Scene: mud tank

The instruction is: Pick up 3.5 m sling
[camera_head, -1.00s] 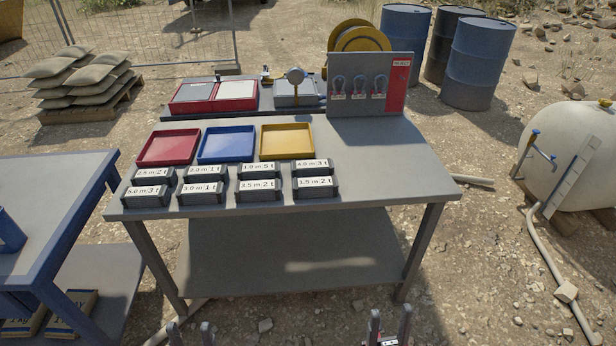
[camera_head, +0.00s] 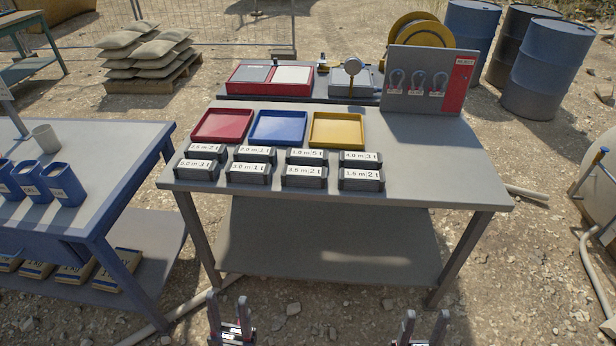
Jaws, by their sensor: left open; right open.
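Several dark sling blocks with white labels stand in two rows near the front edge of the grey table (camera_head: 440,180). The 3.5 m sling (camera_head: 304,176) reads as the third block from the left in the front row, marked 2 t; its small label is slightly blurred. The 3.0 m block (camera_head: 248,173) is to its left and the 1.5 m block (camera_head: 361,180) to its right. My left gripper (camera_head: 228,304) and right gripper (camera_head: 425,318) are both open and empty at the bottom edge of the view, in front of the table and apart from the blocks.
Red (camera_head: 222,126), blue (camera_head: 278,128) and yellow (camera_head: 337,130) trays lie empty behind the blocks. A shackle board (camera_head: 425,80) stands at the back right. A blue table (camera_head: 105,150) with cups is at the left. The grey table's right side is clear.

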